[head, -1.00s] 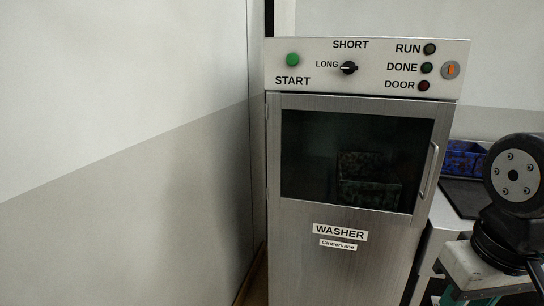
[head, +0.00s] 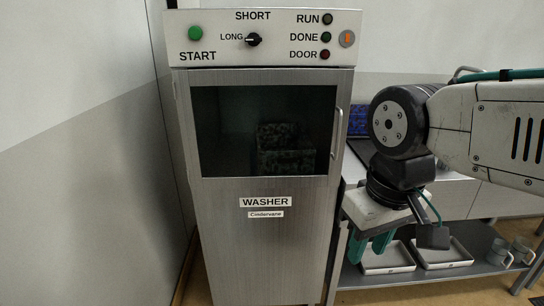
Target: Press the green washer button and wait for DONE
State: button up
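The green START button (head: 195,33) is at the upper left of the control panel on the steel washer (head: 262,250). The DONE lamp (head: 326,37) sits at the panel's right between the RUN lamp (head: 327,19) and the DOOR lamp (head: 324,54); all three look dark. The washer door is closed, with dark contents behind its window (head: 222,130). My gripper (head: 371,248) hangs to the right of the washer, pointing down, well below and away from the button. Its green fingers look apart, with nothing seen between them.
A selector knob (head: 253,39) sits right of the button, and an orange switch (head: 347,38) is at the panel's right end. A steel table (head: 455,195) stands right of the washer, with white trays (head: 440,252) and mugs (head: 500,253) on its lower shelf. A wall is close on the left.

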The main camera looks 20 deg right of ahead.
aim_at(195, 33)
jog(key=u, duration=0.5)
jog(key=k, duration=0.6)
jog(key=u, duration=0.9)
jog(key=i, duration=0.7)
jog(key=z, duration=0.75)
jog(key=i, duration=0.6)
jog(key=z, duration=0.65)
